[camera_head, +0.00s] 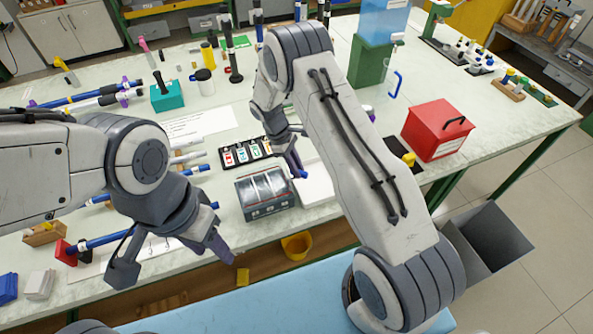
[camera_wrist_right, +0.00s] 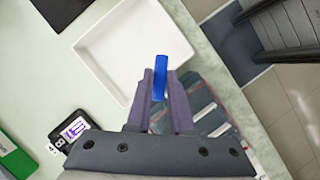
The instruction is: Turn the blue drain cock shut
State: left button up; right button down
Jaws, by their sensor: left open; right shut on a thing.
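The blue drain cock (camera_wrist_right: 160,68) shows as a short blue bar between the fingertips of my right gripper (camera_wrist_right: 160,82) in the right wrist view. That gripper is shut on it. In the head view my right gripper (camera_head: 297,168) points down at the right edge of a grey box with clear windows (camera_head: 266,194), and a bit of blue shows at its tips. The fingers hide most of the cock and where it joins the box.
A white square tray (camera_wrist_right: 118,50) lies beside the cock, beyond the fingertips. A black strip with coloured labels (camera_head: 245,152) lies behind the grey box. A red box (camera_head: 437,130) stands at the right. A yellow bin (camera_head: 297,246) is below the table's front edge.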

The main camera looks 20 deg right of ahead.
jog(key=m+b, duration=0.1)
jog(key=m, duration=0.1)
jog(key=m+g+y+b, duration=0.1)
jog(key=m, duration=0.1)
jog(key=shift+a+m+y, duration=0.1)
jog(key=shift+m+y, duration=0.2)
jog(key=shift+m, duration=0.1)
jog(key=shift+s+a+m+g+y+b, duration=0.1)
jog(key=shift+m+g+y+b, duration=0.4)
jog(key=shift+m, duration=1.7)
jog(key=shift+y, duration=0.4)
jog(key=c, duration=0.8)
grip_release()
jog(key=b+v, duration=0.2)
jog(key=v, duration=0.8)
jog(key=shift+r+b, duration=0.35)
jog(key=shift+b, duration=0.05)
jog(key=shift+a, duration=0.1)
